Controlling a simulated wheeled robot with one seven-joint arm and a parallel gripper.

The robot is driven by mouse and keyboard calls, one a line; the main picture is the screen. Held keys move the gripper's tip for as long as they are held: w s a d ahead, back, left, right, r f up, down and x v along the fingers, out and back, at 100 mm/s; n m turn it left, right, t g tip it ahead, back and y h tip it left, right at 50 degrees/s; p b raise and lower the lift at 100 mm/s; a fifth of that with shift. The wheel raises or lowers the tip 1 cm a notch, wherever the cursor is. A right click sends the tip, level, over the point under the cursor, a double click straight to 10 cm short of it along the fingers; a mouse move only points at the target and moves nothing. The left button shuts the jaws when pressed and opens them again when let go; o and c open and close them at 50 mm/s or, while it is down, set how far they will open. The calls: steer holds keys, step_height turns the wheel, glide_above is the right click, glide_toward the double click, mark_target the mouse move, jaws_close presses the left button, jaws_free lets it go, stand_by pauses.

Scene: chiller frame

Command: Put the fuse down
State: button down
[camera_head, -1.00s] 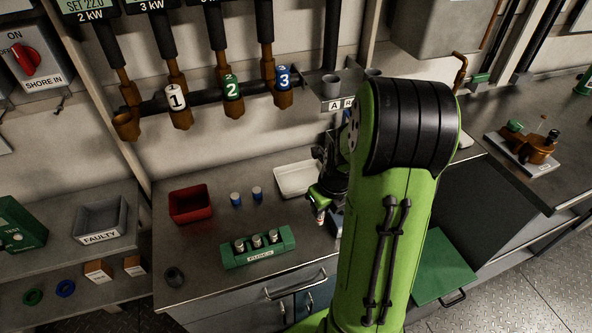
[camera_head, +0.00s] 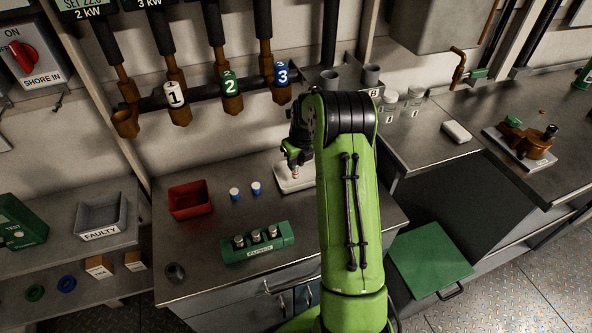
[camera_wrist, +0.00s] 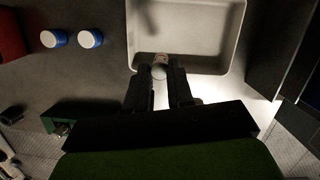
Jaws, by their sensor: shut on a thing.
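My gripper (camera_head: 295,169) is over the white tray (camera_head: 283,184) on the metal counter, pointing down. It is shut on a fuse (camera_wrist: 160,66), a small pale cylinder with reddish marking, which shows between the fingertips in the wrist view. In the wrist view the fuse overlaps the near part of the tray (camera_wrist: 232,50). Whether the fuse touches the tray floor I cannot tell. My arm hides the right side of the tray in the head view.
A green fuse block (camera_head: 284,240) holding several fuses stands at the counter's front. Two blue-and-white cylinders (camera_head: 256,187) and a red bin (camera_head: 207,199) stand left of the tray. A grey bin marked FAULTY (camera_head: 100,234) is on the left shelf.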

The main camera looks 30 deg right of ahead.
mark_target(297, 166)
steer(key=x, duration=0.4)
steer(key=shift+s+f+b, duration=0.25)
steer(key=shift+f+b, duration=0.05)
steer(key=shift+f, duration=0.05)
steer(key=shift+r, duration=0.1)
steer(key=c, duration=1)
jaws_free()
steer(key=p+v, duration=0.1)
steer(key=v, duration=1.1)
steer(key=shift+p, duration=0.35)
steer(key=shift+s, duration=0.1)
